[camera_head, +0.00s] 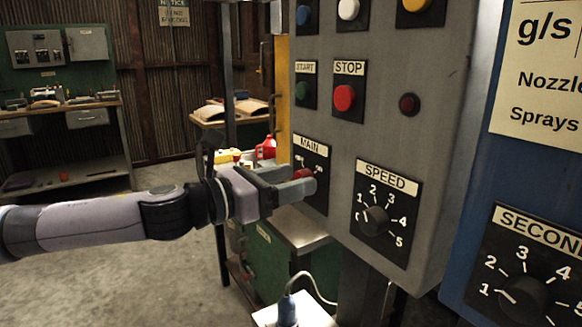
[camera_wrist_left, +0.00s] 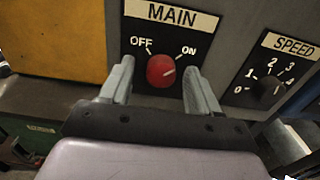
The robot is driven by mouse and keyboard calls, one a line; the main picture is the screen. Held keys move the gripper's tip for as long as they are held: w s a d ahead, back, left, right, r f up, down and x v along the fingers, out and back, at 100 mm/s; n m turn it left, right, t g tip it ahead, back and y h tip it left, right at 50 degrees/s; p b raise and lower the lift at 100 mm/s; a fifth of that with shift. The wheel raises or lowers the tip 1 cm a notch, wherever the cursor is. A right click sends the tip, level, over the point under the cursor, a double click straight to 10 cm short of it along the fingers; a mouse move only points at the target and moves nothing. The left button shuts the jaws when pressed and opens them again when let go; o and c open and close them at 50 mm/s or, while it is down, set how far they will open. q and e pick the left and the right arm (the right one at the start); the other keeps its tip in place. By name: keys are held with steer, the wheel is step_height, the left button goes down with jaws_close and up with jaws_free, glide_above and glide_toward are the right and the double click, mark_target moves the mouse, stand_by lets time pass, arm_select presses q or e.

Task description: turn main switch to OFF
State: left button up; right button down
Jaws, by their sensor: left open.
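The main switch is a red round knob (camera_wrist_left: 161,70) on a black plate (camera_wrist_left: 203,22) labelled MAIN, with OFF at its upper left and ON at its upper right. A pale mark on the knob points to the right, toward the ON side. In the head view the knob (camera_head: 302,173) is partly hidden by my left gripper (camera_head: 297,181). My left gripper (camera_wrist_left: 159,76) is open, with one finger on each side of the knob. I cannot tell whether the fingers touch it. My right gripper is not in view.
The grey control panel (camera_head: 432,130) also carries a SPEED dial (camera_head: 374,220), a red STOP button (camera_head: 344,97) and a green START button (camera_head: 301,91). A blue panel (camera_head: 470,200) with another dial stands at right. Open floor lies at left.

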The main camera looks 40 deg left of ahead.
arm_select(q)
steer(key=shift+w+d, duration=0.15)
steer(key=shift+d, duration=0.05)
steer(key=shift+c, duration=0.3)
steer(key=c, duration=1)
steer(key=shift+o, duration=0.2)
steer(key=shift+n, duration=0.3)
steer(key=n, duration=1.1)
steer(key=n+p, duration=0.1)
steer(key=n, duration=0.5)
steer(key=shift+w+a+f, duration=0.1)
steer(key=shift+a+f, duration=0.05)
steer(key=shift+a, duration=0.1)
steer(key=shift+n, duration=0.3)
